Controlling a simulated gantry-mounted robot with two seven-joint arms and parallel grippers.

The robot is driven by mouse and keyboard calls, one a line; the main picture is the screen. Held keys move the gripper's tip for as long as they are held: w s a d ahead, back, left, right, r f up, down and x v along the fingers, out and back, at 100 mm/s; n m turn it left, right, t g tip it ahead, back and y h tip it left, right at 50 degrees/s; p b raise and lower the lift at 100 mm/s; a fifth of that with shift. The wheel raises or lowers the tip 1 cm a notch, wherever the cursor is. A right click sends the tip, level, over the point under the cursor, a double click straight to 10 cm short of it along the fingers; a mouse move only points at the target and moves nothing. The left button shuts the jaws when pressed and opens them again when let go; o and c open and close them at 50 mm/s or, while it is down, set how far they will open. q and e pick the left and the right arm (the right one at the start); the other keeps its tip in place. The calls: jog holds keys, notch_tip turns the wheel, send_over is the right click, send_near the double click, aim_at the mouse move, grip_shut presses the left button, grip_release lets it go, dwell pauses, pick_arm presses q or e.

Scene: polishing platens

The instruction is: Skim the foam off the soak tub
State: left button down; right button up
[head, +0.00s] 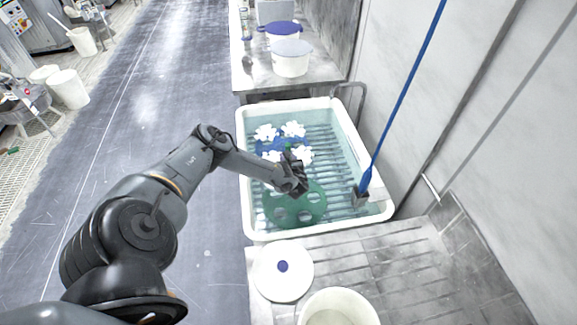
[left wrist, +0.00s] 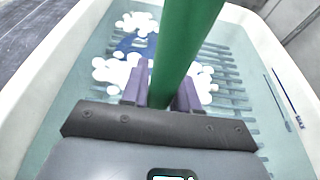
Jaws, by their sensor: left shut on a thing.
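The soak tub (head: 243,190) is a white rectangular basin of clear water with a slatted rack under the surface. Several white foam clumps (head: 293,129) float in its far half, around a blue thing (head: 280,144) in the water. My left gripper (head: 299,172) is over the middle of the tub. In the left wrist view its purple fingers (left wrist: 162,92) are shut on a green handle (left wrist: 185,45). A green disc with round holes (head: 296,205) shows just below the gripper in the head view; its join to the handle is hidden. My right gripper is out of view.
A white lid (head: 283,272) with a blue knob and an open white bucket (head: 338,308) stand on the near bench. A blue-handled brush (head: 368,170) leans at the tub's right edge. Lidded tubs (head: 290,60) stand on the far counter.

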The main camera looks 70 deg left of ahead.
pick_arm(q)
jog(key=w+a+b, duration=0.2)
jog(key=a+b, duration=0.5)
jog(key=a, duration=0.4)
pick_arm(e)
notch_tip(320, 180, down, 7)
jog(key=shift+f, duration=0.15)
pick_arm(q)
jog(key=shift+w, duration=0.1)
pick_arm(e)
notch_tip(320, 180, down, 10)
jog(key=b, duration=0.9)
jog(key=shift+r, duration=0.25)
pick_arm(q)
jog(key=w+d+b, duration=0.1)
jog(key=w+d, duration=0.1)
jog(key=w, duration=1.1)
jog(key=shift+w+d+b, duration=0.3)
jog(key=shift+d+b, duration=0.1)
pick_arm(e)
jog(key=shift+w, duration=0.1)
pick_arm(q)
jog(key=shift+a+f, duration=0.1)
